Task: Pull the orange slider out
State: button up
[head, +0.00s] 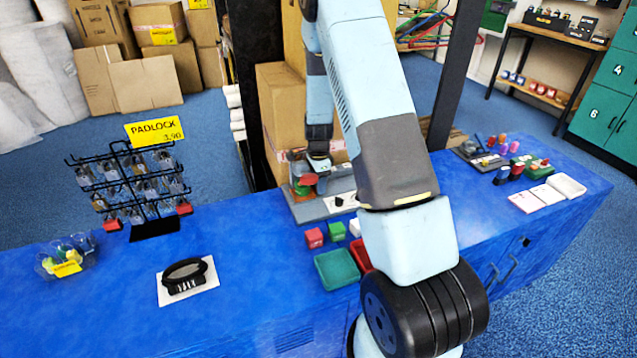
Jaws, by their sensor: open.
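My gripper (312,181) hangs down over a grey fixture (312,211) on the blue counter, behind the small blocks. It is small in the view and partly covered by my own wrist; I take it as open. A red-orange part (308,180) with some green under it shows at the fixture, right at the gripper. I cannot tell for sure whether this is the orange slider, or whether the fingers touch it. My forearm hides the right end of the fixture.
A red block (314,238) and a green block (336,231) sit before the fixture, behind a green tray (337,268) and a partly hidden red tray (361,256). A padlock rack (130,185) stands at left. A black oval object (186,273) lies on white card. The counter between is clear.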

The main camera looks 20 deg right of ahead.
grip_shut()
dwell(0.6)
